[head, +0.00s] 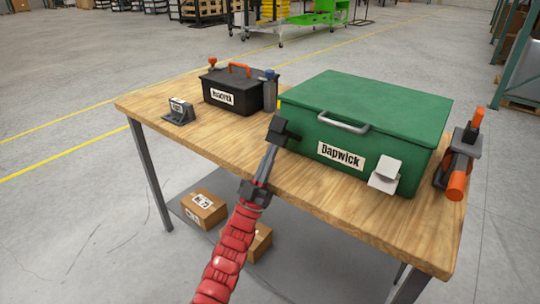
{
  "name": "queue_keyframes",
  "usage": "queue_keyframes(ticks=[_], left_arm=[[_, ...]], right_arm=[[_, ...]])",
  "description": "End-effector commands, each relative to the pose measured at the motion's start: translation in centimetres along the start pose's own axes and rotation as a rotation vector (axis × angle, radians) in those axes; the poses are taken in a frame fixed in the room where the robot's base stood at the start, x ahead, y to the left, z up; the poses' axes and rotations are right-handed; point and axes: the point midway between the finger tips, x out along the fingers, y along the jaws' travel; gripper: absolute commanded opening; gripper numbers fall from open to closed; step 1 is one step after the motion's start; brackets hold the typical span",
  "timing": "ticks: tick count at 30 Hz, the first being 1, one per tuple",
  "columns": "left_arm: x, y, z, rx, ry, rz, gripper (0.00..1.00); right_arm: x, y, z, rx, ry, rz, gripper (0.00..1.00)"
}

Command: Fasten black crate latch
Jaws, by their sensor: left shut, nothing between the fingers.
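The black crate (222,101) stands at the back left of the wooden table. It has an orange handle (239,69) on its lid, which looks down, and a white label on its front. I cannot make out a latch on it for sure; a grey-blue upright part (269,91) stands at its right end, and an orange knob (212,62) shows at its left end. My left gripper (279,128) is shut and empty. In the picture it is at the left front of the green crate (370,101), below and right of the black crate. My right gripper is out of view.
The green crate fills the table's right half, with a grey handle and a white hinged-looking plate (385,175). An orange and grey device (459,160) stands to its right. A small grey labelled stand (179,112) is at the left. Boxes (203,208) lie on the lower shelf.

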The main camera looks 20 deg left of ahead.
Motion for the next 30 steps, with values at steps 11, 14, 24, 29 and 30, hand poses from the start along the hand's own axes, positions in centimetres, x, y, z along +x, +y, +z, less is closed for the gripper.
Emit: queue_keyframes(ticks=[11, 14, 24, 29, 30], left_arm=[[3.7, 0.1, -2.5, 0.002, -0.273, 0.003, 0.00], [4.9, 0.2, -3.0, 0.002, -0.368, 0.004, 0.00], [7.7, -0.1, -3.3, -0.002, -0.590, -0.002, 0.00], [8.5, -0.1, -3.5, -0.002, -0.587, -0.002, 0.00], [8.6, -0.1, -3.5, -0.001, -0.587, -0.001, 0.00]], right_arm=[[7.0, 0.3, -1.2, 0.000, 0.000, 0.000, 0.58], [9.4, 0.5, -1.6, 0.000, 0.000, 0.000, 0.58], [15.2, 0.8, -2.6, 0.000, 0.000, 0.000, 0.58], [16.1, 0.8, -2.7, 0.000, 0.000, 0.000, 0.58], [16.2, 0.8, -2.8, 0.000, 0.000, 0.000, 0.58]])
